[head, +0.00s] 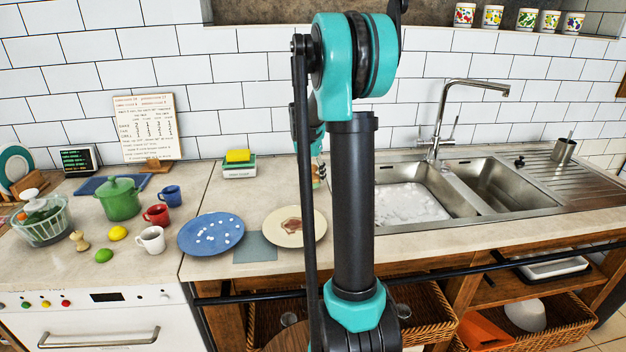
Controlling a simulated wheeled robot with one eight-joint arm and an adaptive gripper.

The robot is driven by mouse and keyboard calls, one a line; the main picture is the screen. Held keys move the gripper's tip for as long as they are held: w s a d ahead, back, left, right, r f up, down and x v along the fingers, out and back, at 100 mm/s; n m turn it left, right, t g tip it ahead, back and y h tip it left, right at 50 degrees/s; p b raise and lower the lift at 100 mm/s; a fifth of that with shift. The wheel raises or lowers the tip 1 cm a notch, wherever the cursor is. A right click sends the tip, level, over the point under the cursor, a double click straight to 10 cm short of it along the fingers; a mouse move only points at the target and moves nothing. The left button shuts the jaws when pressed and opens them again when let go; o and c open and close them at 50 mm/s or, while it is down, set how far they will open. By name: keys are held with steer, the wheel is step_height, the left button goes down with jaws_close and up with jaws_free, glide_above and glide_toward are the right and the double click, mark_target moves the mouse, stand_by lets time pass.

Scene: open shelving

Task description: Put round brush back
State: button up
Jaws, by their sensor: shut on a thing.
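I cannot make out the round brush with certainty. A small tan knobbed object (78,240) stands on the left counter in the head view, beside the colander, and I cannot tell whether it is a brush. A small, partly covered object (319,172) shows at the arm's edge near the back of the counter, too small to identify. A metal cup (564,149) with something thin sticking out stands on the drainer at right.
A blue plate (205,243) with white bits and a cream plate (283,221) with a brown stain lie on the counter. A yellow sponge (238,156) sits on a small holder. The sink (480,213) is at right, foam in its left basin. Mugs and a green pot (119,204) crowd the left.

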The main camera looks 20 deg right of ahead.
mark_target(308, 179)
steer(key=shift+f, duration=0.9)
steer(key=o, duration=1.6)
steer(key=shift+f, duration=0.15)
steer(key=shift+c, duration=0.2)
steer(key=v, duration=1.2)
